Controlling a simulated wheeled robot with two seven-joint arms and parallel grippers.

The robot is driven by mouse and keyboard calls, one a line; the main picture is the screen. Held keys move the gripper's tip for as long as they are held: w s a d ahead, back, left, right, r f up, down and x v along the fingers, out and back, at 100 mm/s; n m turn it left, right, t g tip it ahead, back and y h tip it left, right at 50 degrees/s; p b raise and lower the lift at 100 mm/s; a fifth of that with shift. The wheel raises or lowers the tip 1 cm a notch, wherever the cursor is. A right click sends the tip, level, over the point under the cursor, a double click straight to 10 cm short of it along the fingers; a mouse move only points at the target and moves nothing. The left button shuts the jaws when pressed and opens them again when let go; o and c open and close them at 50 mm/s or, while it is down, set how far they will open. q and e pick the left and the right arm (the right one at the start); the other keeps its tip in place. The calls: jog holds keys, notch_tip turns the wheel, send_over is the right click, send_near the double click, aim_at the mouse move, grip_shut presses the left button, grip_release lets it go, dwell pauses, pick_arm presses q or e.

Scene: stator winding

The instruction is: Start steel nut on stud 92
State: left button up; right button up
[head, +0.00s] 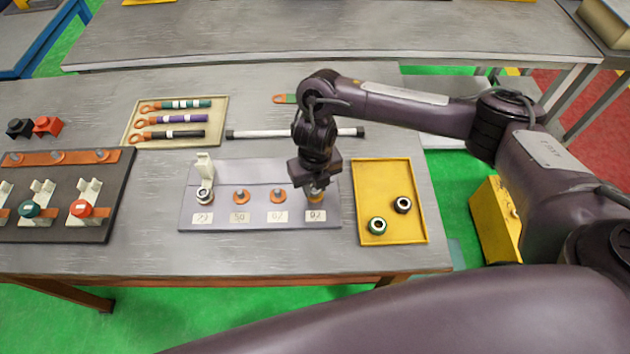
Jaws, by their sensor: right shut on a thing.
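My right gripper (317,186) points down over the rightmost stud position of the grey terminal board (260,178). It is shut on a small nut, mostly hidden by the jaws; whether it touches the stud cannot be told. An orange-yellow part shows just below the fingertips. The label (315,216) in front seems to read 92, but it is small. Two studs with orange lugs (241,197) (278,196) stand bare to the left. A steel nut (204,195) sits at the leftmost position, by a white upright clip. My left gripper is out of view.
A yellow tray (378,178) right of the board holds a green-ringed nut (377,225) and a dark nut (403,204). A black-and-white rod (262,133) lies behind the board. A beige tray (215,116) holds cables. A dark fixture (112,190) stands at left.

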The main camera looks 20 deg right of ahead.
jog(key=m+p, duration=0.2)
jog(key=m, duration=0.1)
jog(key=shift+s+m, duration=0.2)
jog(key=shift+m, duration=0.1)
jog(key=shift+f+m+p, duration=0.2)
jog(key=shift+m+p, duration=0.25)
jog(key=shift+m, duration=0.05)
jog(key=o, duration=0.9)
jog(key=shift+w, duration=0.1)
jog(key=shift+o, duration=0.2)
jog(key=shift+r, duration=0.1)
notch_tip(320, 180, up, 7)
jog(key=p, duration=0.6)
jog(key=shift+w+r, duration=0.1)
